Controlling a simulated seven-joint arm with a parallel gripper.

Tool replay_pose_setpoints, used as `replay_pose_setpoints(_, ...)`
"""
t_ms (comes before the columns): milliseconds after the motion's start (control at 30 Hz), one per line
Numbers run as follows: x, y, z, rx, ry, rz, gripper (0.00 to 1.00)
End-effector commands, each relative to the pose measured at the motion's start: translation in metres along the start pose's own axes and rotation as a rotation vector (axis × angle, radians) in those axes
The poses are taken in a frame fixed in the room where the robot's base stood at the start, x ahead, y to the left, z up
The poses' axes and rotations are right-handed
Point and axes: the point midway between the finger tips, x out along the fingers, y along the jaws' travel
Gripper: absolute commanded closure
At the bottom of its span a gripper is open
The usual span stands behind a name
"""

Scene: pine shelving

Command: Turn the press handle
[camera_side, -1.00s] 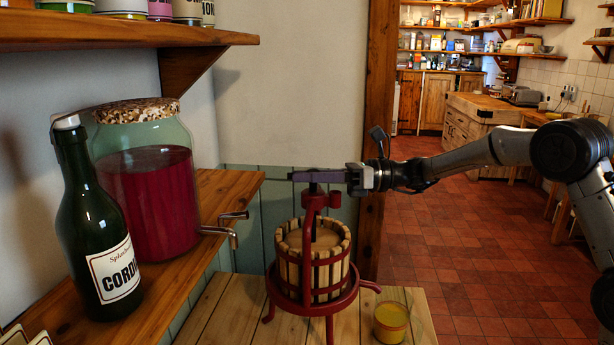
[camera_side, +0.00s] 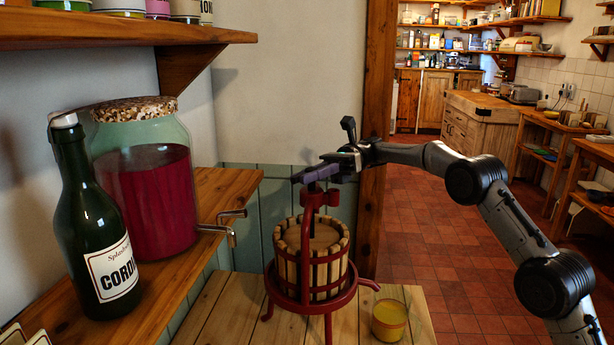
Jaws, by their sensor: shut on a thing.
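The fruit press stands on the low pine table, with a slatted wooden basket (camera_side: 312,262) inside a dark red frame (camera_side: 307,212). Its purple-grey handle (camera_side: 315,173) lies across the top of the press and points obliquely toward the back right. My gripper (camera_side: 338,167) is at the right end of the handle and is shut on it. The fingers are small in this view and partly merge with the handle. The arm reaches in from the right.
A glass of yellow juice (camera_side: 389,320) stands right of the press, near its red spout. A dark green cordial bottle (camera_side: 97,225) and a large jar of red liquid (camera_side: 147,180) with a metal tap stand on the left shelf. The tiled floor at right is open.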

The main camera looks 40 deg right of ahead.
Motion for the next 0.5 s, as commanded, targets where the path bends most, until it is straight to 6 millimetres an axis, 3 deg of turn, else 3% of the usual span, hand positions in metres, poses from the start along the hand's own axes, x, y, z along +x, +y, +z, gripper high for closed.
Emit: replay_pose_setpoints(500,0.0,0.0005,0.0007,-0.001,0.004,0.039,1.0)
